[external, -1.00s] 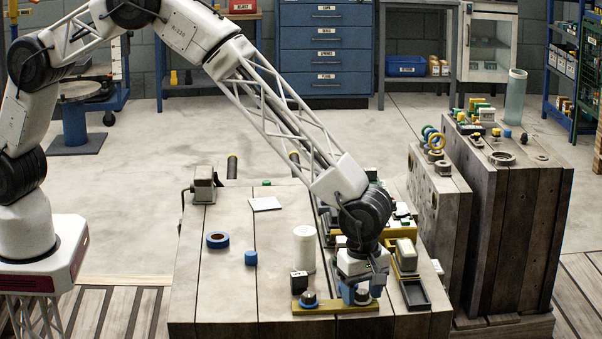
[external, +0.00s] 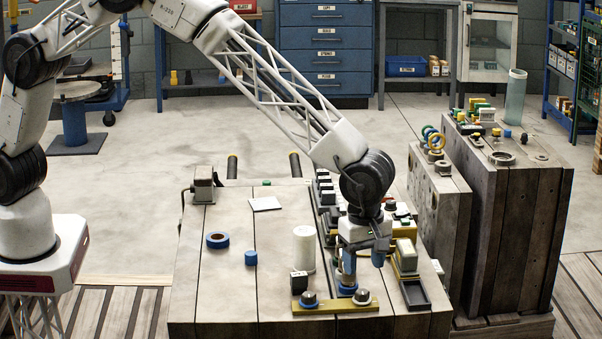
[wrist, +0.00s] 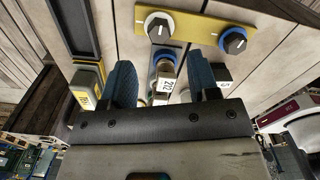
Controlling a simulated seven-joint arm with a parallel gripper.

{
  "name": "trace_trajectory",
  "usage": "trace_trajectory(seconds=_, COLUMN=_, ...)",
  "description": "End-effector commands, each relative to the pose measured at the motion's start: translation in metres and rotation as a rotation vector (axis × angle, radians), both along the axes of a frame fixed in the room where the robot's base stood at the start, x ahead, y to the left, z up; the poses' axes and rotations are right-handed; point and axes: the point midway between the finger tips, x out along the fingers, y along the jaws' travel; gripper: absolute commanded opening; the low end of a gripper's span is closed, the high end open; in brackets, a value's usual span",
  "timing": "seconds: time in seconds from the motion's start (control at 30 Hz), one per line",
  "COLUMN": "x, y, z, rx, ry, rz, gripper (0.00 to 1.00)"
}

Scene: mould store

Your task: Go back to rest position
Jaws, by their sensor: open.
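My gripper (external: 362,268) hangs fingers-down above the front right of the wooden table (external: 225,290). Its two blue fingers stand apart with nothing gripped between them. A yellow bar with two dark knobs (external: 335,306) lies at the table's front edge, below and in front of the fingers. The bar (wrist: 196,27) also shows beyond the fingertips in the wrist view.
A white cylinder (external: 304,248) and a small black-and-white block (external: 299,284) stand left of my gripper. A blue tape roll (external: 218,240) lies farther left, where the tabletop is mostly clear.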

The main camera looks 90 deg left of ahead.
Motion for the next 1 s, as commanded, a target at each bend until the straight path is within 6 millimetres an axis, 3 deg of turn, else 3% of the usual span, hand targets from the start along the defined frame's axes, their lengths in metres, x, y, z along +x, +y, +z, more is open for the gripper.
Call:
trace_trajectory(seconds=0.73, x=-0.001, y=0.002, z=0.007, rx=-0.001, ry=-0.001, rz=-0.006, gripper=0.55)
trace_trajectory(seconds=1.0, x=-0.011, y=0.025, z=0.041, rx=-0.006, ry=-0.014, rz=-0.086, gripper=0.55)
